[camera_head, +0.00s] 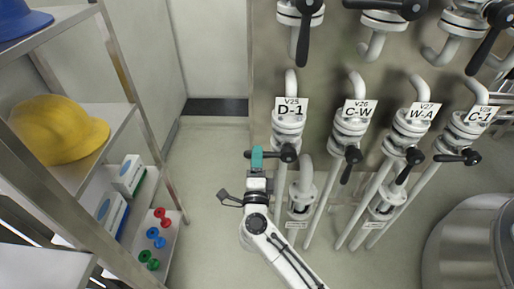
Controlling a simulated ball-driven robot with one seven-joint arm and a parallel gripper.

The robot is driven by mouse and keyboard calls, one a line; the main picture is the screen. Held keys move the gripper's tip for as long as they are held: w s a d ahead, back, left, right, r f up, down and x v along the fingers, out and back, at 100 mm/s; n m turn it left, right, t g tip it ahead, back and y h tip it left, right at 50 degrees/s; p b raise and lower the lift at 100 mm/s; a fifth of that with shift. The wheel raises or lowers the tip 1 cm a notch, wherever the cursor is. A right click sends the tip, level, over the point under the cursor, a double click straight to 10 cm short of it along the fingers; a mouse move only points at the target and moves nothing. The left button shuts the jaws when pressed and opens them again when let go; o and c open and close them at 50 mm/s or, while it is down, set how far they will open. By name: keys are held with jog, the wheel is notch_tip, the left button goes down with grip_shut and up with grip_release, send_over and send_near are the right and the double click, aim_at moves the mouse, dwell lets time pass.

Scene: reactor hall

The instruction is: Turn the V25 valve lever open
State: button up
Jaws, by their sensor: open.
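The V25 valve (289,125) is a white flanged valve with a label reading V25 and D-1. Its black lever (275,154) lies about level, pointing left from its round hub. My gripper (257,158), with a teal fingertip, is open at the left part of the lever. The fingertip covers part of the lever, and a short black end shows left of it. I cannot tell whether the fingers touch the lever. My white arm reaches up from the bottom of the view.
To the right stand the V26 valve (350,127), the V27 valve (405,135) and the C-1 valve (463,133). More valves hang above. A shelf at left holds a yellow helmet (58,128), boxes and small coloured parts. Floor (207,165) is clear between.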

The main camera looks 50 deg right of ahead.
jog(key=shift+x, duration=1.8)
jog(key=shift+c, duration=0.2)
grip_shut()
